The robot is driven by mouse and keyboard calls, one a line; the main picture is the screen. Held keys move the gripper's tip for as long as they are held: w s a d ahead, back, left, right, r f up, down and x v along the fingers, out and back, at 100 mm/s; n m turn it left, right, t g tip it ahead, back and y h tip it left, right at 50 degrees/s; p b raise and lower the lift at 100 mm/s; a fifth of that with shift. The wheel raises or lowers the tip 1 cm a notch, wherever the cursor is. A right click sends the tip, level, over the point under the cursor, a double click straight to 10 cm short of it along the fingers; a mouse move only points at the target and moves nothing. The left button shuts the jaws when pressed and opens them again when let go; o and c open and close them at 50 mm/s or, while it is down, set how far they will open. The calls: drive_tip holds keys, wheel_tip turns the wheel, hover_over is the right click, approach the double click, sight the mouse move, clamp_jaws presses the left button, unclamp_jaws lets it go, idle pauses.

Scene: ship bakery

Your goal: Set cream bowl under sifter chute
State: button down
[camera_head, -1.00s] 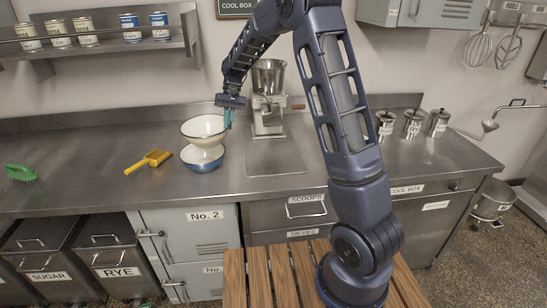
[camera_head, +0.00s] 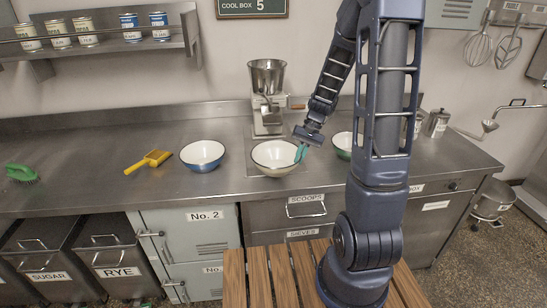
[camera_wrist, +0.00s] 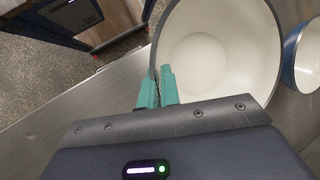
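The cream bowl (camera_head: 272,158) is in front of the sifter (camera_head: 268,112), over the flat plate at its foot. I cannot tell whether it touches the plate. The sifter has a metal hopper on top; its chute is hard to make out. My gripper (camera_head: 301,153) is at the bowl's right rim. In the wrist view, the teal fingers of my gripper (camera_wrist: 157,88) are closed on the rim of the cream bowl (camera_wrist: 205,60), one on each side of its wall. The bowl is upright and looks empty.
A green bowl (camera_head: 342,146) is partly hidden behind my arm. Metal canisters (camera_head: 437,124) stand at the right. The counter's left part is mostly clear.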

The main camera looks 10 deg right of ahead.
drive_tip(key=shift+w+d+f, duration=0.15)
drive_tip(key=shift+w+f, duration=0.5)
drive_tip(key=shift+w, duration=2.1)
drive_tip(key=shift+w+d+f, duration=0.2)
drive_tip(key=shift+w+f, duration=0.5)
drive_tip(key=shift+w, duration=2.1)
drive_tip(key=shift+w+d+f, duration=0.15)
drive_tip(key=shift+w+f, duration=0.5)
drive_tip(key=shift+w, duration=2.1)
drive_tip(key=c, duration=2.1)
unclamp_jaws()
drive_tip(key=shift+f, duration=0.15)
drive_tip(key=o, duration=0.5)
